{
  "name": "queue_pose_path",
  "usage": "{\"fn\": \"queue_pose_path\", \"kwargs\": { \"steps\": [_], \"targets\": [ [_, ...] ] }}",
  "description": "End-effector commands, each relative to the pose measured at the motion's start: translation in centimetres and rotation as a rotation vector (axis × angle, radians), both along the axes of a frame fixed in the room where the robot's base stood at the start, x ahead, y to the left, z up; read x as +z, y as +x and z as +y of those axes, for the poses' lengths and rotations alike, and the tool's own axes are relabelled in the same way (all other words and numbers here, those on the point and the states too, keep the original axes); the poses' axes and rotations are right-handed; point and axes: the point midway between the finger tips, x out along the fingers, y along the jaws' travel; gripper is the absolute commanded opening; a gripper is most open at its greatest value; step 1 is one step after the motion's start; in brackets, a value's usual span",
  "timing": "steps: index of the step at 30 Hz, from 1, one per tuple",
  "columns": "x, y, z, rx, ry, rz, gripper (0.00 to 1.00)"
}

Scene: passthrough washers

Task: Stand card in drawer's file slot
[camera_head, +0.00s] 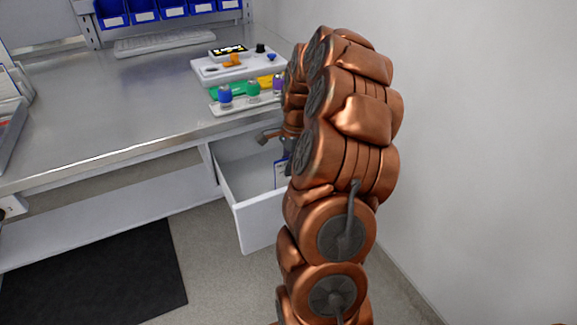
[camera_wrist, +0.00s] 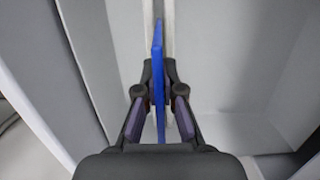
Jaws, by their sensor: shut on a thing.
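The white drawer (camera_head: 257,222) is pulled open under the bench; its inside fills the wrist view, with its floor (camera_wrist: 247,85) at the right. A blue-edged card (camera_wrist: 158,60) stands on edge between the two fingers of my gripper (camera_wrist: 159,95), which is shut on it. In the head view a small part of the card (camera_head: 281,174) shows inside the drawer, and my arm hides most of the gripper. A narrow slot with pale walls (camera_wrist: 148,30) runs along the card. The card looks lined up with it, but I cannot tell how deep it sits.
The metal bench top (camera_head: 120,110) is above the drawer. A white rack with coloured knobs (camera_head: 245,100) and a white tray with small parts (camera_head: 238,65) stand near its edge. A plain wall (camera_head: 480,130) is close on the right. A black mat (camera_head: 95,275) lies on the floor.

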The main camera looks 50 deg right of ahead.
Motion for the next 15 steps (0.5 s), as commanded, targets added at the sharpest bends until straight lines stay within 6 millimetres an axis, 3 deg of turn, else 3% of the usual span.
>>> {"fn": "queue_pose_path", "kwargs": {
  "steps": [15],
  "targets": [
    [-0.87, -0.01, 0.0, 0.0, 0.0, 0.0, 0.0]
  ]
}}
